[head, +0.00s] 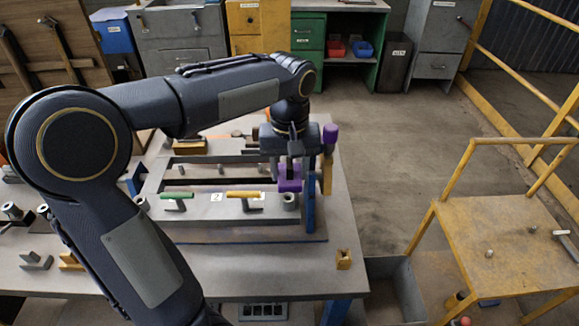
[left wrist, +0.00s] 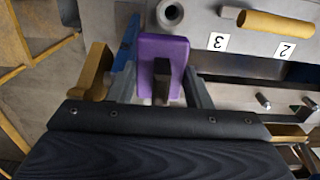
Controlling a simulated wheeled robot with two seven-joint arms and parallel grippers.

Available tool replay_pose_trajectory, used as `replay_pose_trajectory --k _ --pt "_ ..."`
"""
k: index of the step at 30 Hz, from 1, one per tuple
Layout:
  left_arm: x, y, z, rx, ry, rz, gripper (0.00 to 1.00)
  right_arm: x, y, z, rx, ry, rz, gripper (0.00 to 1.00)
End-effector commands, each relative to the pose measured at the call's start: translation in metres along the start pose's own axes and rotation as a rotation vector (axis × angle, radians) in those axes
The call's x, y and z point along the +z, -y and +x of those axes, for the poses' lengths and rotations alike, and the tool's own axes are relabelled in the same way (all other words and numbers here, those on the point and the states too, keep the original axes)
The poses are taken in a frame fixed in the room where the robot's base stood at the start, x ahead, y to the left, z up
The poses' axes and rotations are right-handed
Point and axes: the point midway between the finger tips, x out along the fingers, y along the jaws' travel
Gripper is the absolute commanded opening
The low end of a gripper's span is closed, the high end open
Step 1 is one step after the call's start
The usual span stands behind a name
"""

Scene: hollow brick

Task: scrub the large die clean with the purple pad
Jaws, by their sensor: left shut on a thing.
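The purple pad (head: 289,184) is held in my left gripper (head: 290,166), over the right end of the grey metal frame on the workbench. In the left wrist view the purple pad (left wrist: 176,51) sits between the two fingers, with a dark upright piece at its middle. A large grey metal frame (head: 235,207) with an open middle and number labels lies on the bench; it may be the large die, but I cannot tell surely. The pad's underside is hidden, so I cannot tell whether it touches the metal. My right gripper is out of view.
A green-handled tool (head: 174,196) and a yellow-handled tool (head: 243,195) lie on the frame's front. A blue post (head: 311,205) stands close right of the pad. A small yellow block (head: 343,259) sits at the bench's front right corner. A yellow cart (head: 507,240) stands right.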

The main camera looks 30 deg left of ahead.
Motion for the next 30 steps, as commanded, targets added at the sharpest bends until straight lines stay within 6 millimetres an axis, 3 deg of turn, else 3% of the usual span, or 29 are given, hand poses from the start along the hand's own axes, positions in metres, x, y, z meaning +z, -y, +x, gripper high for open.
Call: replay_pose_trajectory --k 30 --pt "-0.005 0.000 0.015 -0.001 0.001 -0.002 0.26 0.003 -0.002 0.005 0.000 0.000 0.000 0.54"
